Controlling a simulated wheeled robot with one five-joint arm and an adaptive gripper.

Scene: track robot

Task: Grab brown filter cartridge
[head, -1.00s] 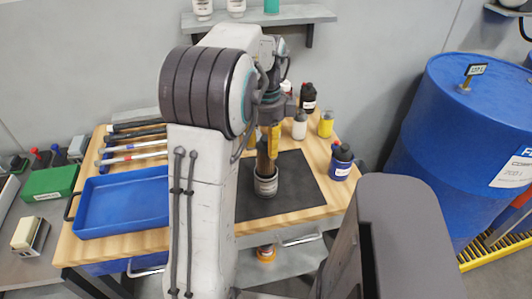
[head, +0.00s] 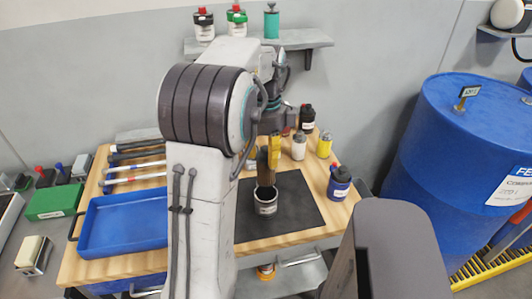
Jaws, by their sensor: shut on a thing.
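The brown filter cartridge (head: 265,170) is a slim upright cylinder over the dark mat. My gripper (head: 273,152), with yellow fingers, is shut on its upper part. A dark cup with a white label (head: 265,204) stands on the mat directly below it. The cartridge's lower end overlaps the cup's mouth in the picture. I cannot tell whether that end is inside the cup or just above it. My arm hides part of the bench to the left.
The dark mat (head: 300,205) lies on a wooden bench. A blue bottle (head: 340,184), a white bottle (head: 299,148) and a yellow container (head: 324,146) stand close by. A blue tray (head: 125,222) is at the left; a blue drum (head: 465,140) at the right.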

